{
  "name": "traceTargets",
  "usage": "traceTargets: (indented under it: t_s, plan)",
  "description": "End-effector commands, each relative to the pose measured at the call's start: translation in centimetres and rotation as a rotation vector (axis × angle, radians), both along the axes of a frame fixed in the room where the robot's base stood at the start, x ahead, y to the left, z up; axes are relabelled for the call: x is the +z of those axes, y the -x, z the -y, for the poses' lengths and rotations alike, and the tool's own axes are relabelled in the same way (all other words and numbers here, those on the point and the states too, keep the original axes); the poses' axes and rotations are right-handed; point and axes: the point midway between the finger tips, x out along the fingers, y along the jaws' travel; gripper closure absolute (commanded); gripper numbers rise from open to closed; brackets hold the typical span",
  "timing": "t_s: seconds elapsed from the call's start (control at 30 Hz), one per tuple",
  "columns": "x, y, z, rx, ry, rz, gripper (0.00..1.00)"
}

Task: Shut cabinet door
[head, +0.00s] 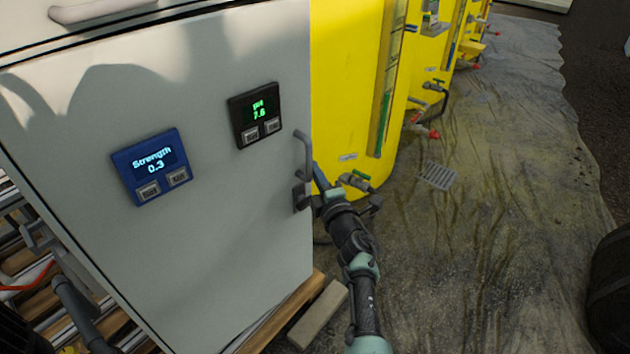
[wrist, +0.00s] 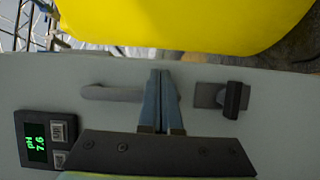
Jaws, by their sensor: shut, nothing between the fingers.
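The pale grey cabinet door (head: 225,200) fills the left of the head view, with a grey bar handle (head: 304,150) and a small dark latch (head: 300,196) near its right edge. I cannot tell whether the door stands fully closed. My gripper (head: 318,178) is at that right edge, close to handle and latch. In the wrist view my gripper (wrist: 161,78) has its fingers together, empty, in front of the handle (wrist: 108,93), hiding part of it. The latch (wrist: 234,98) is to their right, apart from them. Whether the fingers touch the handle or door is unclear.
The door carries a blue Strength display (head: 152,167) and a black pH display (head: 255,115). Yellow tanks (head: 345,75) with valves stand behind to the right. A wooden pallet (head: 280,315) lies below. The wrinkled ground sheet (head: 500,200) at right is mostly clear.

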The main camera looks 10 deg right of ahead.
Motion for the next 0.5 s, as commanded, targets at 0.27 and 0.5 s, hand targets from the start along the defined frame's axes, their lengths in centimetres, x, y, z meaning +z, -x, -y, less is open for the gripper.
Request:
traceTargets:
  t_s: [0.27, 0.5]
  plan:
    - [-0.5, -2.4, -1.6, 0.008, 0.003, 0.001, 1.0]
    - [-0.2, -3.3, -2.1, 0.003, 0.001, 0.0, 1.0]
